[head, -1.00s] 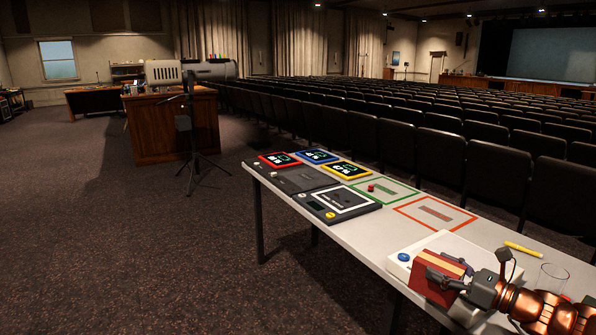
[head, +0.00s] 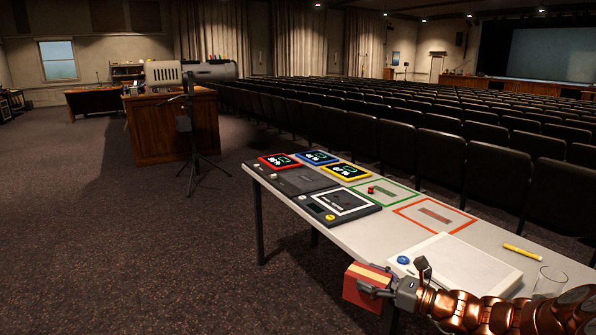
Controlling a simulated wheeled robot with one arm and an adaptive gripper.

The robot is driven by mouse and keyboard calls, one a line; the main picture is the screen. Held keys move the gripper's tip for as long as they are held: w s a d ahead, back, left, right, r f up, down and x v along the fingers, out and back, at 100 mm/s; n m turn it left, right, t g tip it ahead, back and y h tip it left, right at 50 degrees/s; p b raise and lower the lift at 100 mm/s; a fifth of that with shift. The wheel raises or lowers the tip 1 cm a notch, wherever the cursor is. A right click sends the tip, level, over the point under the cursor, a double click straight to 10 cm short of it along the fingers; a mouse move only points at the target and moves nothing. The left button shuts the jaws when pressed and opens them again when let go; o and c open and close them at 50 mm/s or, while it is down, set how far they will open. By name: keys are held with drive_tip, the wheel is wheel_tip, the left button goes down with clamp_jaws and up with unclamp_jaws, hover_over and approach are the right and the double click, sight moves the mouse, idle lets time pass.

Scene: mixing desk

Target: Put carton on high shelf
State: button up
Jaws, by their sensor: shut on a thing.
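The carton (head: 361,286) is a small red box with a tan stripe across its top. My gripper (head: 378,284) is shut on it and holds it off the front edge of the long white table (head: 345,228), over the floor side. My copper-coloured arm reaches in from the lower right. The carton looks slightly tilted. No high shelf is clearly identifiable in this view; a small shelf unit (head: 127,71) stands far back behind the wooden desk.
The table bears a white board (head: 465,266) with a blue button, a glass (head: 549,281), a yellow marker (head: 522,254), red and green framed mats, and several coloured tablets. A tripod (head: 190,150) stands by the wooden desk (head: 150,130). Chair rows fill the right. The left carpet is open.

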wheel_tip(320, 180, up, 5)
drive_tip(key=p, duration=0.9)
drive_tip(key=shift+r, duration=0.2)
drive_tip(key=shift+r+p, duration=0.5)
drive_tip(key=shift+p, duration=0.75)
drive_tip(key=shift+s+f, duration=0.1)
drive_tip(key=shift+a, duration=0.1)
